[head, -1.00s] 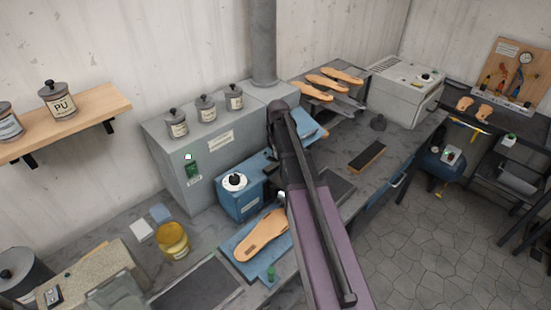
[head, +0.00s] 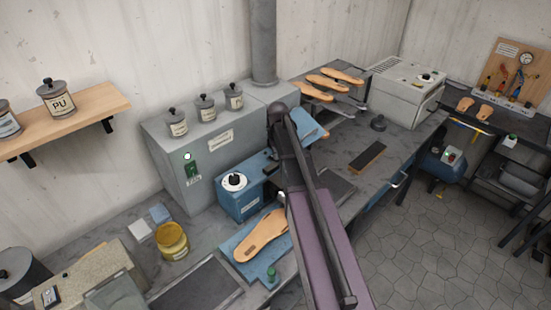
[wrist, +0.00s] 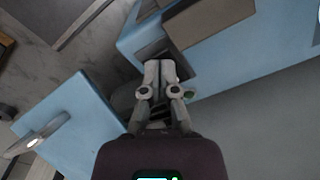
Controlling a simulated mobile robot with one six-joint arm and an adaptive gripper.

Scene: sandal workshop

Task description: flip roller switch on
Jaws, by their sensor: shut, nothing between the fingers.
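My gripper (wrist: 160,75) is shut and empty in the wrist view. Its fingertips are close to a dark recess in the edge of a blue body (wrist: 225,45), just below a grey-brown block (wrist: 210,20). A small green piece (wrist: 190,92) shows right beside the right finger, partly hidden. I cannot tell whether it is the roller switch, or whether the fingers touch anything. In the head view my arm hides the gripper's tips. A small plate with a switch (head: 50,296) sits on the beige machine at lower left; I cannot tell its setting.
A blue box with a black knob (head: 236,184) stands before the grey cabinet (head: 165,150). A tan insole (head: 262,235) lies on a blue mat beside a green knob (head: 271,273). A yellow pot (head: 173,242) stands at left. In the wrist view a metal handle (wrist: 40,133) is at lower left.

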